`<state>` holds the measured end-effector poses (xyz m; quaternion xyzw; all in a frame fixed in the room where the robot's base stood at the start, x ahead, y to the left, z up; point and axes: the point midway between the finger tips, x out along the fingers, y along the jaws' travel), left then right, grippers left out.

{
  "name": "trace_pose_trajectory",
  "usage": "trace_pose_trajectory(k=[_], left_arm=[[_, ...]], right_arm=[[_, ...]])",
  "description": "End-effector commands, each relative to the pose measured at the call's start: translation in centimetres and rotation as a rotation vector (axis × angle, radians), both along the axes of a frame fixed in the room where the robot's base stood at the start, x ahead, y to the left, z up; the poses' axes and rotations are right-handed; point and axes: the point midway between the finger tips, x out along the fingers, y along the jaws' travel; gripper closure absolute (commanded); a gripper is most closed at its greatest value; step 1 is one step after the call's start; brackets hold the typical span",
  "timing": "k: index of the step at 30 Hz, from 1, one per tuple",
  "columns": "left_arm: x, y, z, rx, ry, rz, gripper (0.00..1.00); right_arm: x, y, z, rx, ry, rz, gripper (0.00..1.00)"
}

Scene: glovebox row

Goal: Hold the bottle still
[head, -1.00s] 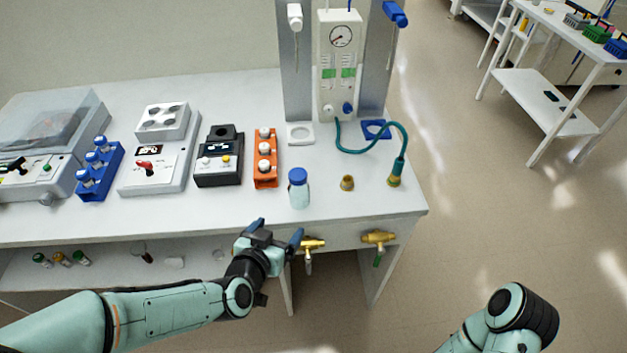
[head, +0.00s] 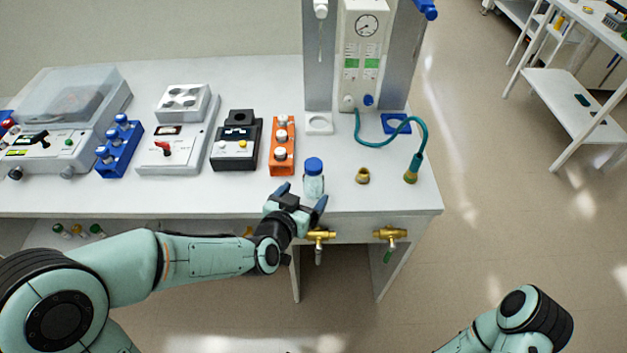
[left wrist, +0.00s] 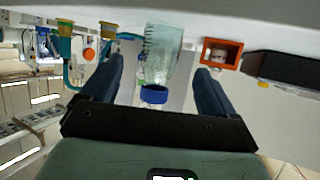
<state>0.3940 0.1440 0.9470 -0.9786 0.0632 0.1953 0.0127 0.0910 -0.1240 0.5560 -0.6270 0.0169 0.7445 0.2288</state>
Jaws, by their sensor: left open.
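A clear bottle with a blue cap (head: 314,172) stands upright near the front edge of the white bench. It also shows in the left wrist view, upside down, as a clear body with a blue cap (left wrist: 154,93) between the two fingers. My left gripper (head: 302,198) is open at the bench's front edge, just in front of the bottle. In the left wrist view its fingers (left wrist: 158,90) lie on either side of the bottle in the picture, with gaps showing. Part of the bottle's lower body is hidden by a finger in the head view. My right gripper is out of view.
An orange rack (head: 282,158) with white-capped vials stands left of the bottle. A brass fitting (head: 362,176) and a green hose (head: 421,135) are to its right. Brass valves (head: 390,235) stick out below the bench front (head: 350,222).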

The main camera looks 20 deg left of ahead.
Motion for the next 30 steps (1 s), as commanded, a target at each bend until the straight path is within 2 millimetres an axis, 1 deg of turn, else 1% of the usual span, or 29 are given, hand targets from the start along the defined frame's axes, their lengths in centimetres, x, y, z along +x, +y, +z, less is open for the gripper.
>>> trace_pose_trajectory(k=[1,3,6,17,20,24,27,30], left_arm=[[0.8,-0.1,-0.4,0.0,0.001,0.0,0.11],[1.5,-0.2,-0.6,0.0,0.001,0.0,0.11],[2.0,-0.3,-0.9,0.0,0.001,0.0,0.11],[2.3,-0.3,-0.9,0.0,0.0,0.0,0.11],[3.5,-0.4,-1.3,-0.001,0.002,0.0,0.11],[5.6,-0.5,-1.9,-0.001,0.001,0.002,0.11],[6.6,-0.7,-2.3,-0.001,0.0,-0.001,0.11],[7.0,-0.8,-2.5,-0.001,-0.001,-0.001,0.11]], right_arm=[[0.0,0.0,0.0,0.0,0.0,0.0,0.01],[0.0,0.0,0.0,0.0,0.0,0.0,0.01],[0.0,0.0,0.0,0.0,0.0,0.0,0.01],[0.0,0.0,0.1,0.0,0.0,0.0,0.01],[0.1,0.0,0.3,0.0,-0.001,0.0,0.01],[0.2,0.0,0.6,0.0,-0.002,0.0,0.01],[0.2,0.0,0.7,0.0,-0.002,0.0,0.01],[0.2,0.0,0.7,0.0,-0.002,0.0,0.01]])
